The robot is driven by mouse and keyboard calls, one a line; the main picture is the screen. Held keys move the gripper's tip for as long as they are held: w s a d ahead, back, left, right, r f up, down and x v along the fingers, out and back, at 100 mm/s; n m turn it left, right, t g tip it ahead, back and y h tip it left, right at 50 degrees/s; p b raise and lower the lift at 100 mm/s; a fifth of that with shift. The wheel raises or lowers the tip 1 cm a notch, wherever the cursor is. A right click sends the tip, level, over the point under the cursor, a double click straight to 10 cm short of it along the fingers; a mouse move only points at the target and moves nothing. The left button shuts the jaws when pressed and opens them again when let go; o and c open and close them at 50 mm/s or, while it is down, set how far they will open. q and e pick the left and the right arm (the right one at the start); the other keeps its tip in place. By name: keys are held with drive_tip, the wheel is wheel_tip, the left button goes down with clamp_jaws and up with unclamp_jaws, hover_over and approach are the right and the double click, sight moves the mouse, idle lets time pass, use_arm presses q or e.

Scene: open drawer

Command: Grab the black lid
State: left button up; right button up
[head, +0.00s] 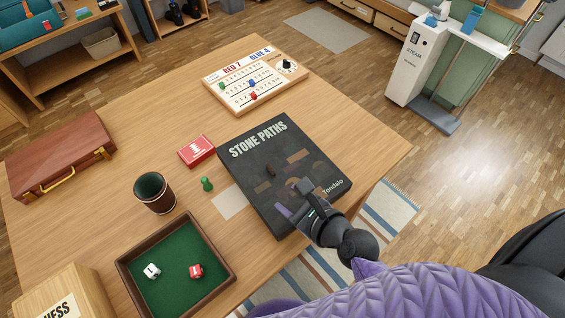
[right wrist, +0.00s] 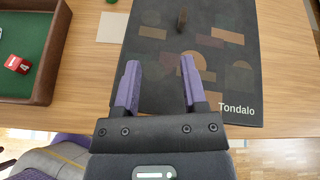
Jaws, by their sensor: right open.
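The black lid (head: 262,150) is the dark top of the "STONE PATHS" box, lying flat on the wooden table; it also fills the upper part of the right wrist view (right wrist: 215,85). A small dark brown upright piece (head: 270,170) stands on the lid near its middle; it shows at the top of the right wrist view (right wrist: 182,20). My right gripper (head: 297,184) is over the near part of the lid. In the right wrist view its purple fingers (right wrist: 158,68) are apart with nothing between them, short of the brown piece. My left gripper is not in view.
A dice tray (head: 228,240), dark cup (head: 155,195), green pawn (head: 207,184) and red card box (head: 196,150) lie left of the lid. A scoreboard (head: 240,98) is behind it and a brown case (head: 62,160) far left. The table's right side is clear.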

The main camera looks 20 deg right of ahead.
sight(273, 169)
drive_tip(key=w+m, duration=0.1)
drive_tip(key=m, duration=0.1)
drive_tip(key=d+f+m+t, duration=0.1)
drive_tip(key=shift+w+d+m+h+b, duration=0.25)
drive_tip(key=shift+w+m+h+b, duration=0.05)
drive_tip(key=shift+w+m+h, duration=0.1)
drive_tip(key=b+x, duration=0.1)
drive_tip(key=x, duration=0.3)
drive_tip(key=b+x, duration=0.1)
drive_tip(key=x, duration=0.2)
drive_tip(key=shift+w+d+r+b, duration=0.1)
drive_tip(key=shift+w+b, duration=0.25)
drive_tip(key=shift+w, duration=0.5)
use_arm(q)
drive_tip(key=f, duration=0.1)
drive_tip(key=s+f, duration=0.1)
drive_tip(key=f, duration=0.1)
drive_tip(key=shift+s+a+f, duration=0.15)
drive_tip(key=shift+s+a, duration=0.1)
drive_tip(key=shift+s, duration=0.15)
use_arm(e)
clamp_jaws()
